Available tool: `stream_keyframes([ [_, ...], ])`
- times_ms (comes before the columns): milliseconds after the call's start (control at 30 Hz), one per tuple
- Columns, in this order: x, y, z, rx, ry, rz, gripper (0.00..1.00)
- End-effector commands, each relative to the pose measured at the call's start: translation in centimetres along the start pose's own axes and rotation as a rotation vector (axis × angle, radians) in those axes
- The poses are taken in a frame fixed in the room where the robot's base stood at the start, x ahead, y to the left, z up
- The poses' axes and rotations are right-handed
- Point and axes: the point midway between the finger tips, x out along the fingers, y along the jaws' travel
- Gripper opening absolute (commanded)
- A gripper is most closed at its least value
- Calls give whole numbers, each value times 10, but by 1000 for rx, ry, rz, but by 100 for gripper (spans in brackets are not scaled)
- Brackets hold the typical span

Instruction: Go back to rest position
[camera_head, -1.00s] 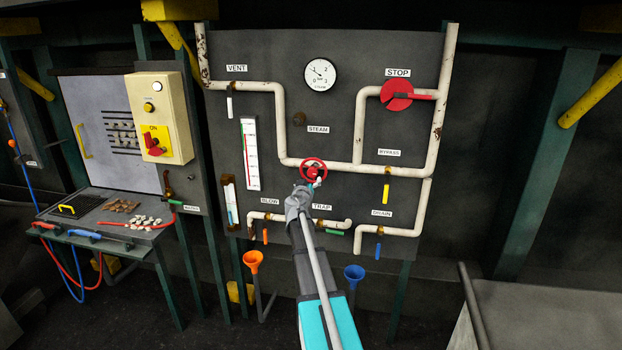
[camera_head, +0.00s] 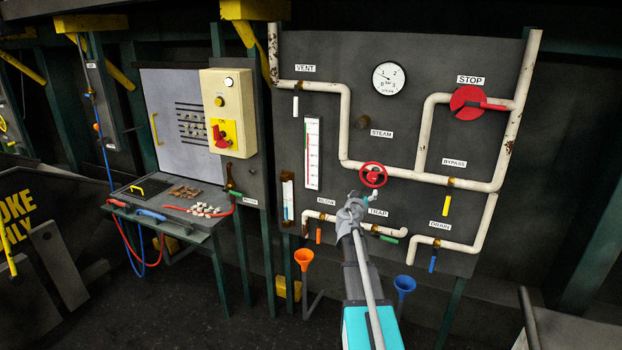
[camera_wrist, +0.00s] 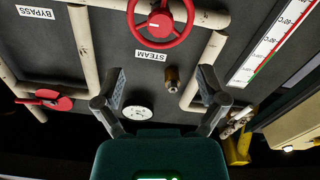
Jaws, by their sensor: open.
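My gripper (camera_head: 362,203) is in front of the dark pipe panel (camera_head: 425,55), just below and left of the red handwheel (camera_head: 373,175). In the wrist view my gripper (camera_wrist: 160,88) has its two fingers spread apart with nothing between them. The red handwheel (camera_wrist: 160,22) shows there beyond the fingertips, apart from them. In the head view my arm comes up from the bottom edge toward the panel.
A pressure gauge (camera_head: 389,78), a red STOP lever (camera_head: 468,103) and white pipes (camera_head: 350,130) are on the panel. Orange (camera_head: 303,258) and blue (camera_head: 404,284) funnels stand below. A side table (camera_head: 165,213) with hoses is at left. Dark floor lies in front.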

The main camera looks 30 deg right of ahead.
Motion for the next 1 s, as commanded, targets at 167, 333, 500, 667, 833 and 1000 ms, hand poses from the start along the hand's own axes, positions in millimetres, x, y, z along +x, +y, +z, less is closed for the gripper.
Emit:
stream_keyframes([
  [167, 0, 0, 0, 0, -1, 0, 91],
  [333, -9, -3, 3, 3, -21, 12, 91],
  [500, -33, -11, 12, 8, -92, 41, 91],
  [667, -70, -26, 32, 0, -223, 64, 91],
  [833, -120, -46, 60, -31, -413, 49, 91],
  [1000, -178, -71, 90, -87, -622, -20, 91],
])
